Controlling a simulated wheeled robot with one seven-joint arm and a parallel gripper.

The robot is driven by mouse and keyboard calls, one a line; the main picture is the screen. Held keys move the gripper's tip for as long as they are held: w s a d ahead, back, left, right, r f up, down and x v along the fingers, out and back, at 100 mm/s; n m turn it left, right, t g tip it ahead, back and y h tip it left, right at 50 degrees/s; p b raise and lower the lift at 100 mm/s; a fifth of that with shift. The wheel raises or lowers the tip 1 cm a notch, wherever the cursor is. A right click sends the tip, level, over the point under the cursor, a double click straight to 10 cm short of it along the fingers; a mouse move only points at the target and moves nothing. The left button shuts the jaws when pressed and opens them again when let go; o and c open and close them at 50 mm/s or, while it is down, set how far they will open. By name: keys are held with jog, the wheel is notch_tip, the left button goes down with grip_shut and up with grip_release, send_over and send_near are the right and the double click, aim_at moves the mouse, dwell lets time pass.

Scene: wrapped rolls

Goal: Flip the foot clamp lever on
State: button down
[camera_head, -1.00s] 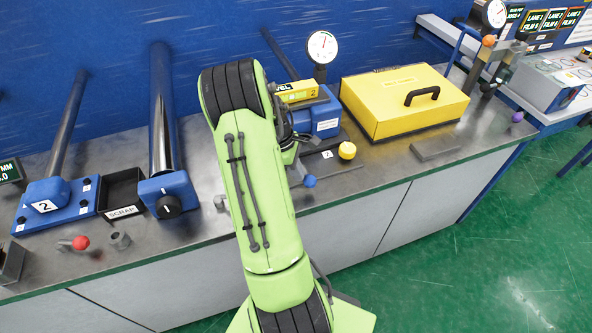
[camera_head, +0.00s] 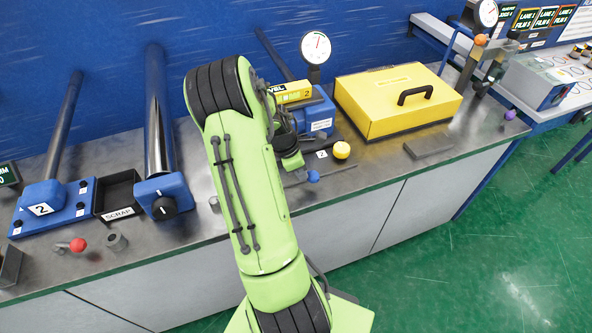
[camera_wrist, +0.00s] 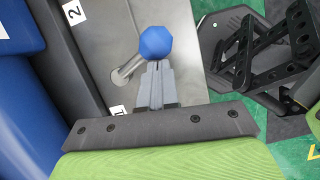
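The lever with a blue ball knob (camera_head: 313,176) stands at the front of the bench by the right-hand blue roll stand (camera_head: 318,118). In the wrist view the blue knob (camera_wrist: 156,43) lies just beyond the fingertips, and its metal rod (camera_wrist: 128,69) slants down to the left. My gripper (camera_wrist: 156,68) has its grey fingers together, with no visible gap and nothing seen between them. The fingertips look close to or against the knob; contact is not clear. In the head view my arm partly hides the gripper. No label naming the foot clamp is readable.
A yellow case (camera_head: 398,101) and a yellow ball knob (camera_head: 341,150) stand to the right, with a flat grey block (camera_head: 428,145) before them. A dial gauge (camera_head: 315,47) rises behind. A red-knobbed lever (camera_head: 77,245) and a scrap bin (camera_head: 120,196) are at left.

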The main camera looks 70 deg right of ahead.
jog(key=n, duration=0.1)
jog(key=s+d+n, duration=0.1)
jog(key=shift+s+n+t+h, duration=0.15)
jog(key=shift+n+t+h, duration=0.15)
jog(key=shift+n, duration=0.1)
jog(key=d+n, duration=0.1)
jog(key=s+n+t, duration=0.1)
jog(key=n, duration=0.1)
jog(key=shift+d+h, duration=0.3)
jog(key=shift+d, duration=0.05)
jog(key=shift+d+n, duration=0.3)
jog(key=shift+d, duration=0.2)
jog(key=shift+s+d, duration=0.15)
jog(key=shift+d, duration=0.1)
